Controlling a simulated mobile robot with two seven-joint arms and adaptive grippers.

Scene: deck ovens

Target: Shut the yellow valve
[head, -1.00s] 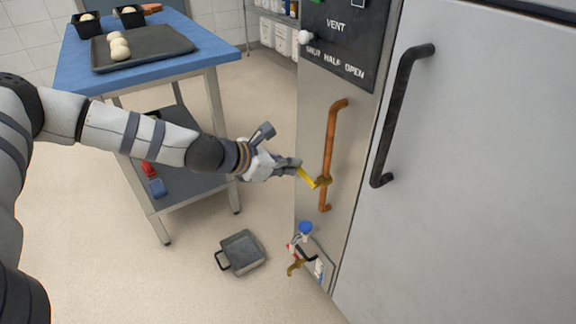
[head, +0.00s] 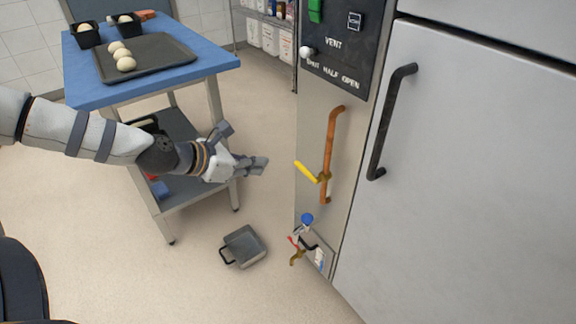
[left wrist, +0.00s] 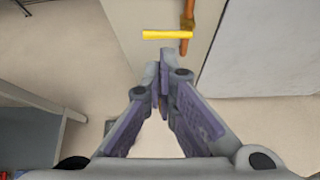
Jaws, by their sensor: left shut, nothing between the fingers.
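The yellow valve handle (head: 307,172) sits on a copper pipe (head: 331,140) on the oven's side panel. It points left from the pipe, slanting slightly up, across the pipe's line. In the left wrist view the yellow handle (left wrist: 168,35) lies crosswise to the pipe (left wrist: 187,14), beyond the fingertips. My left gripper (head: 262,165) is shut and empty, a short way left of the handle and not touching it. In the left wrist view its fingertips (left wrist: 165,70) are together. My right gripper is not in view.
A lower fitting with a blue knob (head: 307,218) and red lever is under the pipe. The oven door handle (head: 390,122) is to the right. A blue-topped table (head: 200,72) with a dark tray (head: 165,60) stands behind my left arm. A grey pan (head: 243,246) lies on the floor.

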